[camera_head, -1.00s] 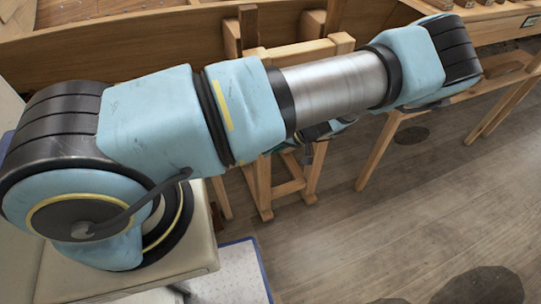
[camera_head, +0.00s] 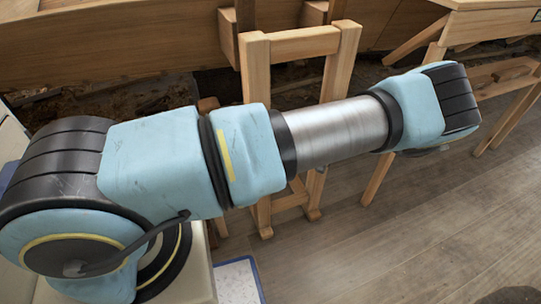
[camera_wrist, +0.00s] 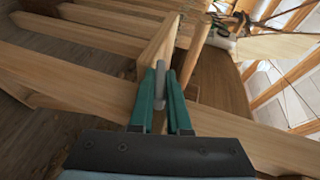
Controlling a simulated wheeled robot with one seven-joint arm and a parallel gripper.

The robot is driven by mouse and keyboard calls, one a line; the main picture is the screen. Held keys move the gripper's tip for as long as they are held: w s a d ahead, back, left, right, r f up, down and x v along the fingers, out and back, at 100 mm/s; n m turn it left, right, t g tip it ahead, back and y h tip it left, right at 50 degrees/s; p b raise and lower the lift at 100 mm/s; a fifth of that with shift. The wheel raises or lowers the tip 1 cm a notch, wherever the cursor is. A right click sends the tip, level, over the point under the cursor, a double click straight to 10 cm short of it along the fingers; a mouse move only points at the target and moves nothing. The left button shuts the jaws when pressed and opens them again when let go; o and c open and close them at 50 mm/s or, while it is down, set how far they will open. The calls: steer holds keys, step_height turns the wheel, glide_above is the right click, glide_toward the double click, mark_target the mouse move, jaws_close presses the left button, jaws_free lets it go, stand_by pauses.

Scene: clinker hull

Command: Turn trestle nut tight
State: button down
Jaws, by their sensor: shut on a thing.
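My gripper (camera_wrist: 164,72) shows in the wrist view with two teal fingers pointing away from the camera. The fingers are closed about a small grey upright piece (camera_wrist: 159,88), which I take to be the trestle nut. Its lower part and thread are hidden by the fingers, so how tight it sits cannot be told. It is beside a pale wooden beam of the trestle (camera_wrist: 160,42). In the head view a wooden trestle (camera_head: 303,42) stands against the hull, partly behind my arm. The gripper and nut are hidden there.
The planked hull (camera_head: 110,45) runs along the back in the head view. A wooden bench (camera_head: 490,25) stands at the right. Wooden floor (camera_head: 410,240) is open at the front right. Long wooden bars (camera_wrist: 70,75) spread across the left of the wrist view.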

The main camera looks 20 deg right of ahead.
steer(key=shift+w+d+r, duration=0.1)
steer(key=shift+w+d, duration=0.05)
steer(key=shift+w, duration=0.15)
steer(key=c, duration=0.9)
jaws_free()
steer(key=shift+s, duration=0.1)
steer(key=b+v, duration=0.2)
steer(key=v, duration=0.8)
steer(key=shift+s+d+b, duration=0.15)
steer(key=shift+d+b, duration=0.15)
steer(key=shift+d, duration=0.05)
